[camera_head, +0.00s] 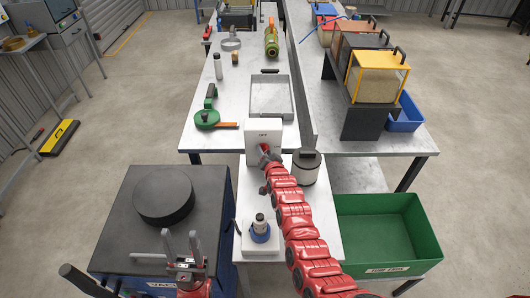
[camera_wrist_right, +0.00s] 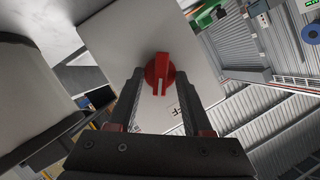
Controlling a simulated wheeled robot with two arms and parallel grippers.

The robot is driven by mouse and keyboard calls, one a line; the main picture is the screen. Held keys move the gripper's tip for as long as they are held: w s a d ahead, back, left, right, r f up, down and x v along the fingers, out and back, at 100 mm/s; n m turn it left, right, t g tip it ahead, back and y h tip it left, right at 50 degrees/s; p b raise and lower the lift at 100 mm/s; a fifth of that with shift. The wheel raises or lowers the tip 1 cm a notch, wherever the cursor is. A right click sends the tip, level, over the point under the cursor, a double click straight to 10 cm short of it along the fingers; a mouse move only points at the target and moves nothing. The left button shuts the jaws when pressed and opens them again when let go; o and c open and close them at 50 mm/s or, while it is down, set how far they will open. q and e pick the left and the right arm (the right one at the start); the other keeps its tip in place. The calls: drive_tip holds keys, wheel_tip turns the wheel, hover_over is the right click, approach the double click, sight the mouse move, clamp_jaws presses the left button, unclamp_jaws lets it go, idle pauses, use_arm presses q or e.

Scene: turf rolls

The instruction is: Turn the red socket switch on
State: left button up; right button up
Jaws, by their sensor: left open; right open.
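The red switch (camera_wrist_right: 160,72) is a round knob with a raised grip and a pale line on it. It sits on the face of a white box (camera_head: 262,128) at the back of the near white table; the box also fills the middle of the right wrist view (camera_wrist_right: 108,40). My right gripper (camera_wrist_right: 158,88) is open, its fingers on either side of the knob, with gaps visible; contact cannot be told. In the head view the right gripper (camera_head: 267,158) hides most of the knob. My left gripper (camera_head: 181,246) is open and empty at the lower left.
A grey-and-black cylinder (camera_head: 306,167) stands close to the right of my right gripper. A green bin (camera_head: 385,232) is at right; a black disc (camera_head: 163,195) is at left.

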clamp_jaws()
drive_tip(key=shift+f, duration=0.1)
idle(0.3)
drive_tip(key=shift+f+m+y+b, duration=0.15)
drive_tip(key=shift+m+y+b, duration=0.15)
drive_tip(key=shift+b, duration=0.5)
drive_tip(key=shift+d+f+m+t+y+b, duration=0.1)
drive_tip(key=shift+m+t+y+b, duration=0.4)
drive_tip(key=shift+m+b, duration=1.7)
drive_tip(key=shift+d+f+m+t+y+b, duration=0.1)
drive_tip(key=shift+m+t+y+b, duration=0.35)
drive_tip(key=shift+b, duration=3.3)
drive_tip(key=shift+f+m+t+y+b, duration=0.1)
drive_tip(key=shift+m+t+y+b, duration=0.4)
drive_tip(key=shift+m+b, duration=1.75)
drive_tip(key=shift+n+b, duration=0.75)
drive_tip(key=shift+n, duration=0.05)
drive_tip(key=shift+r, duration=0.1)
